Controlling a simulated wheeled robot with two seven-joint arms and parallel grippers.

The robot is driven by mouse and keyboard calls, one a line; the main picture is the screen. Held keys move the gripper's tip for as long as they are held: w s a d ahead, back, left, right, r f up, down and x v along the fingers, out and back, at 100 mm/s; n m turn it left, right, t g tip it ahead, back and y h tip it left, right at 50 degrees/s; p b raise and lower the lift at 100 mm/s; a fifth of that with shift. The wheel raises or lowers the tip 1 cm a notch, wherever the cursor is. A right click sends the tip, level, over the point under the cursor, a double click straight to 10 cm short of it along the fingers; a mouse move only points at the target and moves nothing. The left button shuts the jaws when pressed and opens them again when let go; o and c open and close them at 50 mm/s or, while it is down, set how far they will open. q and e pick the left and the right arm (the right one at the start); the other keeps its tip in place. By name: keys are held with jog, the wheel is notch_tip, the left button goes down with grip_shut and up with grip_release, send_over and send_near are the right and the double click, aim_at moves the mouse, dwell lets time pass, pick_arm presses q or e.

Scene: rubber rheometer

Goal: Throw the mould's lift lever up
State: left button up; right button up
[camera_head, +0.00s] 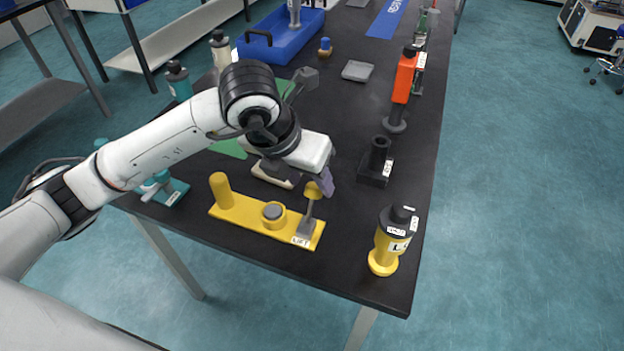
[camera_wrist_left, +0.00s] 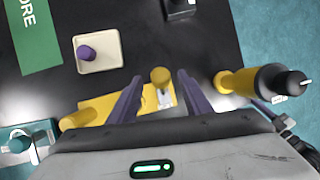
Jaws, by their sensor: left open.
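The mould has a yellow base plate (camera_head: 240,218) near the table's front edge, with a yellow post at its left end and a grey round piece in a yellow ring near its middle. Its lift lever (camera_head: 308,212) rises from a grey mount labelled LIFT at the right end. The yellow lever knob (camera_head: 312,190) is at the top; the knob also shows in the left wrist view (camera_wrist_left: 160,75). My left gripper (camera_head: 326,181) is open at the knob. In the wrist view its purple fingers stand either side of the knob, with gaps showing. My right gripper is out of view.
A yellow-and-black cylindrical tool (camera_head: 390,240) stands right of the mould. A black block with a socket (camera_head: 376,165) is behind it. A beige tray (camera_wrist_left: 98,64) holding a purple piece lies behind the mould, beside a green mat (camera_wrist_left: 30,35). A teal fixture (camera_head: 165,190) is left.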

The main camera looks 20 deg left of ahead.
pick_arm(q)
jog(key=shift+x, duration=1.05)
jog(key=shift+c, duration=0.3)
grip_shut()
